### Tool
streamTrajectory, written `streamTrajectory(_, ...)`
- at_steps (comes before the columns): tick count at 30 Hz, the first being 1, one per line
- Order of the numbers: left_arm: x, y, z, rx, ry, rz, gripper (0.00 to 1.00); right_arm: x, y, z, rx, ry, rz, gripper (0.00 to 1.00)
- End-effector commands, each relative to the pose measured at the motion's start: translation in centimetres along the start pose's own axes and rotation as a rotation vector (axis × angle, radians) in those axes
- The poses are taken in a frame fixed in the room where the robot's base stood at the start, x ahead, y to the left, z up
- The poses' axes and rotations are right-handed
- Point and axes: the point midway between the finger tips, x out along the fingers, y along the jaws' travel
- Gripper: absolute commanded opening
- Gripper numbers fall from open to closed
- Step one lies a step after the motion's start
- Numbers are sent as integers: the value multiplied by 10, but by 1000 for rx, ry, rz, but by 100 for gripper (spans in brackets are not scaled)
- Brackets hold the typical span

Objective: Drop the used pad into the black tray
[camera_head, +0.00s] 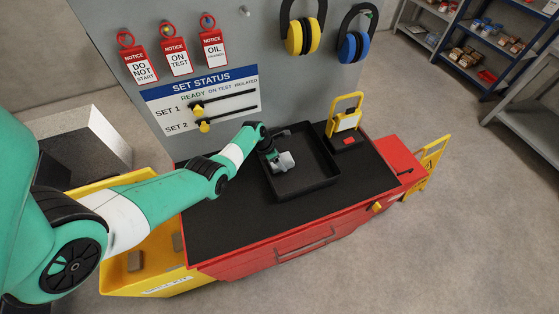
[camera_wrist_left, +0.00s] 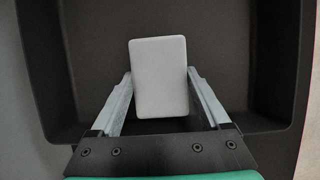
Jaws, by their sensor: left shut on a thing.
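The used pad (camera_wrist_left: 158,77) is a light grey rectangular block with rounded corners. My left gripper (camera_wrist_left: 160,92) is shut on it, with one finger on each side. In the head view the pad (camera_head: 286,161) shows at the end of my left gripper (camera_head: 276,160), over the left part of the black tray. The black tray (camera_head: 307,185) is a shallow open box on the dark bench top, and its floor looks empty. In the wrist view its walls (camera_wrist_left: 40,70) surround the pad. I cannot tell whether the pad touches the tray floor. My right gripper is not in view.
The red bench's dark top (camera_head: 225,225) is clear left of the tray. A yellow work lamp (camera_head: 345,121) stands behind the tray's right corner. A grey board (camera_head: 215,60) with red tags, a status sign and ear defenders rises behind. A yellow bin (camera_head: 125,277) stands left.

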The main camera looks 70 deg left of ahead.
Motion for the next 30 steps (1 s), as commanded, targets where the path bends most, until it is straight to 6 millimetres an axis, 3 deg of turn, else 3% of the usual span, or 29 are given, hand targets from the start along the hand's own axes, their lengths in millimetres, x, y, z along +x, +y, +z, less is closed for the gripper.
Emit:
streamTrajectory(10,8,0,-3,0,0,0,19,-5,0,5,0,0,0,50)
streamTrajectory(11,8,0,-3,0,0,0,82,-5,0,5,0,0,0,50)
streamTrajectory(14,8,0,-3,0,0,0,100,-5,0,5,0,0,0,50)
streamTrajectory(23,3,0,-1,0,0,0,100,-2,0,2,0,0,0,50)
streamTrajectory(26,-10,0,5,0,-1,1,100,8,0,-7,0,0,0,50)
streamTrajectory(30,-46,0,6,-1,-2,2,100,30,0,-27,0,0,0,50)
